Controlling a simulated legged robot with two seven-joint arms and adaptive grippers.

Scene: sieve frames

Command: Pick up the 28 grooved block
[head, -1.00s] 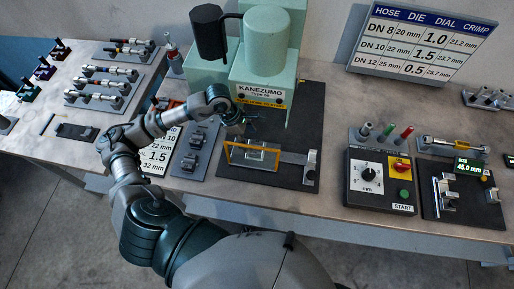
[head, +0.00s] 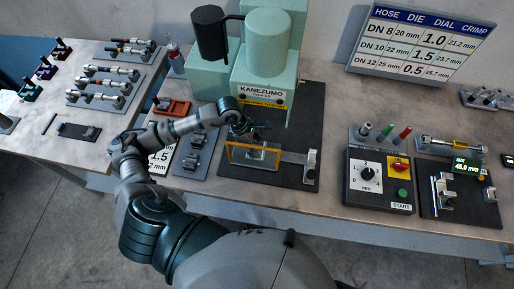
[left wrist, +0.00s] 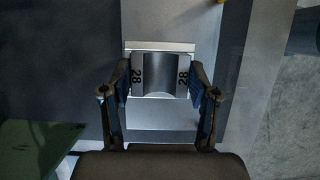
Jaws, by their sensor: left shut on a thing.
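The 28 grooved block (left wrist: 159,72) is grey with a curved groove across its middle and "28" printed on both sides of it. It shows in the left wrist view between the two fingers of my left gripper (left wrist: 159,88), which is shut on it. In the head view my left gripper (head: 242,130) is just behind the orange-framed clear guard (head: 254,154), in front of the green press (head: 262,70). The block cannot be made out clearly in the head view. My right gripper is not in view.
The press stands on a dark base plate (head: 305,125). A control box with a dial (head: 380,182) and a measuring station (head: 460,190) stand to the right. Racks of fittings (head: 100,95) and a red-orange block (head: 172,106) are to the left.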

